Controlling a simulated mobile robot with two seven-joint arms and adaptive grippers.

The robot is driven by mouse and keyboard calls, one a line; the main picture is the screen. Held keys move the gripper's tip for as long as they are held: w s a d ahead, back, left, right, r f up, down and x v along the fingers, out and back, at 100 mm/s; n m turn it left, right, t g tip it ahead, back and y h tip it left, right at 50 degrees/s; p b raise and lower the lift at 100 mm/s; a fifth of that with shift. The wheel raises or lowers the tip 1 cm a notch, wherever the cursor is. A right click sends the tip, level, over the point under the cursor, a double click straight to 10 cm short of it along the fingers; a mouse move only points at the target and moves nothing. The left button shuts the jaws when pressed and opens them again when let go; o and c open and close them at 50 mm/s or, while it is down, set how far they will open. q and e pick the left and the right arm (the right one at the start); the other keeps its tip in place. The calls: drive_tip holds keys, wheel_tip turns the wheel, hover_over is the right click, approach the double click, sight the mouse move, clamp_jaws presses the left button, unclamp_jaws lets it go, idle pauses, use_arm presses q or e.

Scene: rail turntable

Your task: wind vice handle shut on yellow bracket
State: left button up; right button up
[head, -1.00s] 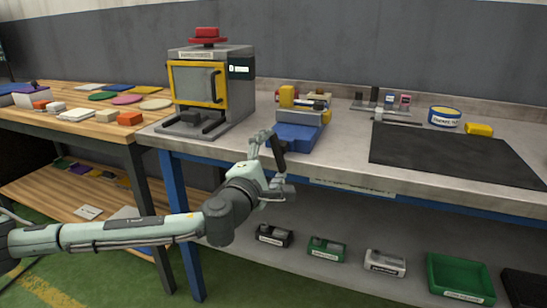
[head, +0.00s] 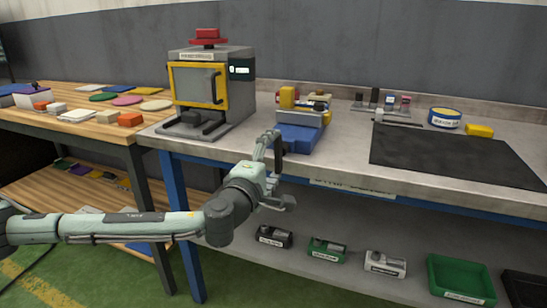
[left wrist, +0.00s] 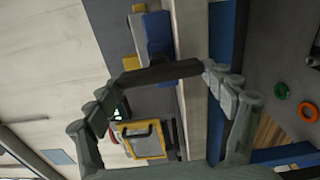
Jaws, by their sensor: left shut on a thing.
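The blue vice (head: 298,138) stands at the front edge of the grey bench, and it also shows in the left wrist view (left wrist: 158,32). A yellow piece (head: 287,97), which looks like the bracket, stands upright at its back; whether the jaws touch it I cannot tell. My left gripper (head: 274,152) is in front of the vice, at the bench edge. It is shut on a dark bar, the vice handle (left wrist: 160,74), which spans between its fingers in the left wrist view. The handle's joint to the vice is unclear. My right gripper is out of view.
A grey machine with a yellow-framed door (head: 199,84) stands left of the vice.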

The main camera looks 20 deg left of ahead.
use_arm(q)
drive_tip(key=o, duration=1.1)
drive_tip(key=shift+c, duration=0.2)
drive_tip(key=s, duration=1.2)
drive_tip(key=shift+a, duration=0.2)
drive_tip(key=shift+w, duration=0.1)
drive_tip(key=w, duration=1.1)
drive_tip(key=shift+w+d, duration=0.2)
drive_tip(key=shift+w, duration=0.2)
